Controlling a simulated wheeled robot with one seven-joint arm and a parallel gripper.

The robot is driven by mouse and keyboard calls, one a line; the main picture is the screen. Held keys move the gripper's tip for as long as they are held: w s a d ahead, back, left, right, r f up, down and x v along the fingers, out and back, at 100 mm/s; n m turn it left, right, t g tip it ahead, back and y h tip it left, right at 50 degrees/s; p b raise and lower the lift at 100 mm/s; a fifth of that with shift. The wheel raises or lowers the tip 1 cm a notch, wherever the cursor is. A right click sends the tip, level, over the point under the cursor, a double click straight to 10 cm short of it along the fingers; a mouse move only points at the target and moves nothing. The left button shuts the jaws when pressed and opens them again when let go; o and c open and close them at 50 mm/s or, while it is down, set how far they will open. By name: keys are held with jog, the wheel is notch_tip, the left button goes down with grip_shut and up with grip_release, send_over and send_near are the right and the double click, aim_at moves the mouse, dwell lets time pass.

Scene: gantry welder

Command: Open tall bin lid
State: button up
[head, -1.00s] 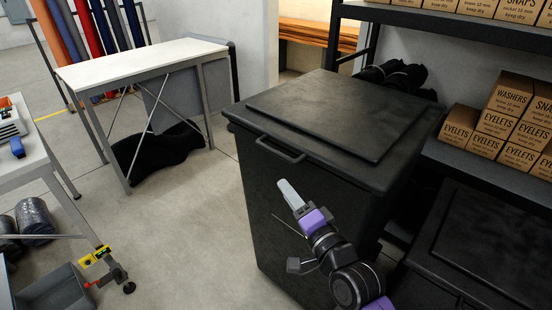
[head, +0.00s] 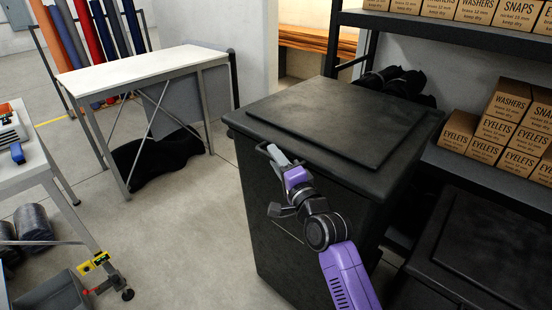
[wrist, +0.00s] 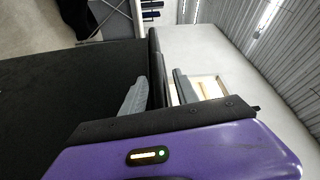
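The tall black bin (head: 290,225) stands in the middle of the head view. Its dark lid (head: 340,115) lies flat and closed on top, with a bar handle (head: 264,150) at the front edge. My gripper (head: 275,153) is at this handle, over part of it. In the wrist view, the two grey fingers of my gripper (wrist: 159,92) are apart, with a dark strip of the lid edge or handle between them. The bin's dark front (wrist: 60,110) fills the left of that view. I cannot tell whether the fingers touch the handle.
A shelf with cardboard boxes (head: 500,125) stands to the right, above a lower black bin (head: 490,250). A white-topped table (head: 140,65) is at the back left. A cart (head: 30,165) stands at the left edge. The floor between them is open.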

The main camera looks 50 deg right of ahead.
grip_shut()
dwell(1.5)
